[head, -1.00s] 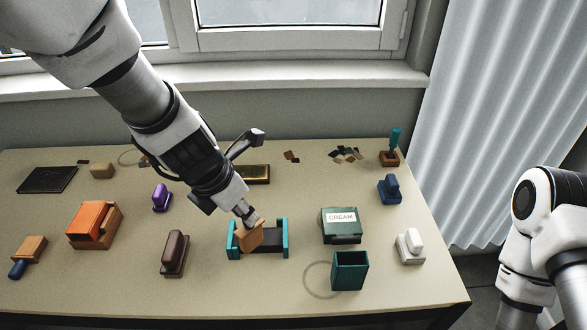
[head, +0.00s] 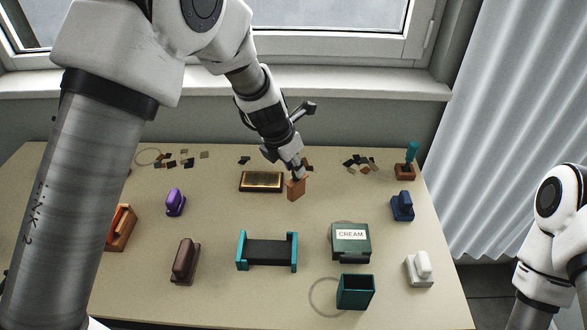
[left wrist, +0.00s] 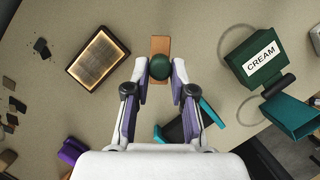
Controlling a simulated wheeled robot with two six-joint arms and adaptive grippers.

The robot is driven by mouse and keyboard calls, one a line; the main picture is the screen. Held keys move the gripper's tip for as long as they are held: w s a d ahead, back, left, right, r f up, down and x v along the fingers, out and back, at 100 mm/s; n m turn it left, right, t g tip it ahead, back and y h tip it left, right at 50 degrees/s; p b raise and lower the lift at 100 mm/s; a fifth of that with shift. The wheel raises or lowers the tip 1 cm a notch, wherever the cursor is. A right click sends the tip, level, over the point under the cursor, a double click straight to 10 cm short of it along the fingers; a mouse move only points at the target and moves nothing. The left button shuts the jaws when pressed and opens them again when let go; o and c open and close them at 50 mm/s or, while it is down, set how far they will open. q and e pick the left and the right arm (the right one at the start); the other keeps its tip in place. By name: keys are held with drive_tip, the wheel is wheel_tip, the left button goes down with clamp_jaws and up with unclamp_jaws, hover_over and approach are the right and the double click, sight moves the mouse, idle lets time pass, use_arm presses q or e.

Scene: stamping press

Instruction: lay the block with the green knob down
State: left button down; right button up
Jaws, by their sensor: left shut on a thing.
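The block with the green knob (head: 296,189) is tan wood. In the left wrist view its round green knob (left wrist: 160,67) sits between my fingertips, and its wooden body (left wrist: 160,46) shows beyond. My left gripper (head: 299,172) is shut on this block, just right of the gold pad in the head view. The knob is hidden there by the fingers. I cannot tell how far the block is above the table. The stand with teal ends (head: 267,252) is empty. My right gripper is out of view.
The gold pad in a dark frame (head: 261,181) lies close left of the block. A green CREAM box (head: 351,243), a teal open bin (head: 355,293), a blue stamp (head: 402,206), a purple stamp (head: 175,202) and a brown stamp (head: 185,262) stand around. Bare table lies between pad and stand.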

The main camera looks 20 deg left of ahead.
sight(293, 174)
use_arm(q)
wheel_tip(293, 174, down, 2)
drive_tip(key=shift+s+f, duration=0.1)
drive_tip(key=shift+f, duration=0.3)
drive_tip(key=shift+w, duration=0.2)
drive_tip(key=shift+s, duration=0.1)
drive_tip(key=c, duration=1)
unclamp_jaws()
drive_tip(key=shift+f, duration=0.1)
